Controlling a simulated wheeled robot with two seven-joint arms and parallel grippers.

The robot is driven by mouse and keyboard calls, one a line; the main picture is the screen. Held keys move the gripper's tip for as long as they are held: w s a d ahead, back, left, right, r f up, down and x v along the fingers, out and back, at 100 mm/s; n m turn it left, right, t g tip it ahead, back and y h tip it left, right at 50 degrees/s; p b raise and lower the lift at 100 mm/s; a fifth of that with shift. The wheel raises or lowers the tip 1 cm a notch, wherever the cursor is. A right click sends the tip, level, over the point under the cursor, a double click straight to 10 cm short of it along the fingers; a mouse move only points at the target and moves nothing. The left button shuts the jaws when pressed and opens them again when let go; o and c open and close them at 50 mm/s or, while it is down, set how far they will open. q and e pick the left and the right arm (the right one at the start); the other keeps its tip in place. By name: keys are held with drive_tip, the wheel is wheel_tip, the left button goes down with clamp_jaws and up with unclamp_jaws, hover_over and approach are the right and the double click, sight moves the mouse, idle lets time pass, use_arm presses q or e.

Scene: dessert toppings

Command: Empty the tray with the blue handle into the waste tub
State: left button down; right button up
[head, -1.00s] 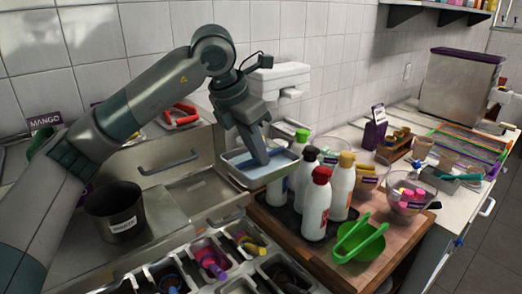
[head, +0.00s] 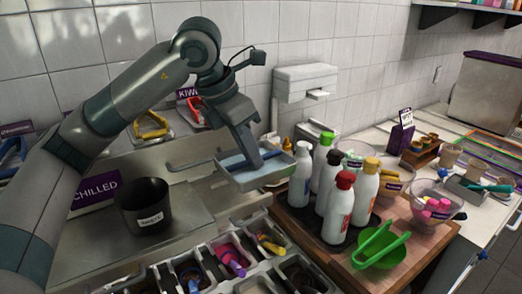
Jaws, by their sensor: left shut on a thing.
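The shallow metal tray (head: 284,174) is held up left of the bottles, about level. Its inside looks pale blue, and a blue bar, apparently its handle, shows at the jaws. My left gripper (head: 253,158) reaches down into the tray and is shut on it. What lies in the tray is hard to make out. The waste tub (head: 143,212), a black round tub with a white label, stands upright on the steel counter, left of and below the tray. My right gripper is not in view.
Squeeze bottles (head: 338,208) stand close right of the tray, beside a green bowl (head: 380,252) with green tongs. Topping bins (head: 230,262) with coloured scoops lie in front. A purple "chilled" sign (head: 95,190) stands behind the tub.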

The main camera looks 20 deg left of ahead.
use_arm(q)
drive_tip(key=shift+s+a+r+p, duration=0.2)
drive_tip(key=shift+s+a+r, duration=0.05)
drive_tip(key=shift+s+a, duration=0.3)
drive_tip(key=shift+s+a+r+p, duration=0.15)
drive_tip(key=shift+s+a+r, duration=0.1)
drive_tip(key=shift+s+a, duration=0.2)
drive_tip(key=shift+s+a+r+p, duration=0.2)
drive_tip(key=shift+s+a, duration=0.2)
drive_tip(key=shift+a, duration=0.1)
drive_tip(key=shift+s+a+r+p, duration=0.15)
drive_tip(key=shift+s+a+r, duration=0.05)
drive_tip(key=shift+s+a, duration=0.25)
drive_tip(key=s+a+r+p, duration=0.2)
drive_tip(key=s+a, duration=0.4)
drive_tip(key=shift+a+r, duration=0.2)
drive_tip(key=shift+r, duration=0.1)
drive_tip(key=shift+r, duration=0.1)
